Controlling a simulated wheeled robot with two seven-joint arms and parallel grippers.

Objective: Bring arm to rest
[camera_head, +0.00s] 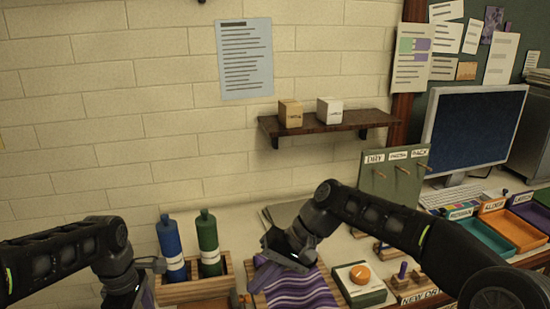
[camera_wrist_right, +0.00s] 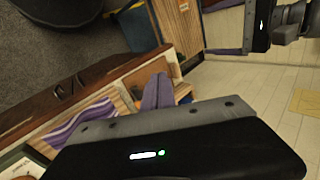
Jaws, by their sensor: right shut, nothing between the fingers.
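My right arm reaches in from the right in the head view. Its gripper (camera_head: 264,262) is over the left part of a purple-and-white striped sheet (camera_head: 305,290). In the right wrist view its purple fingers (camera_wrist_right: 157,92) are together and empty, with the striped sheet (camera_wrist_right: 85,122) beside them. I cannot tell whether the gripper touches the sheet. My left arm comes in from the left. Its gripper (camera_head: 142,296) hangs at the bottom edge, left of the bottle rack; its fingertips are cut off, so its opening is unclear.
A blue bottle (camera_head: 170,248) and a green bottle (camera_head: 208,243) stand in a wooden rack (camera_head: 190,291) between the grippers. A green box with an orange knob (camera_head: 360,282) is right of the sheet. Coloured trays (camera_head: 487,238) and a monitor (camera_head: 473,128) are farther right. A shelf (camera_head: 330,124) is on the wall.

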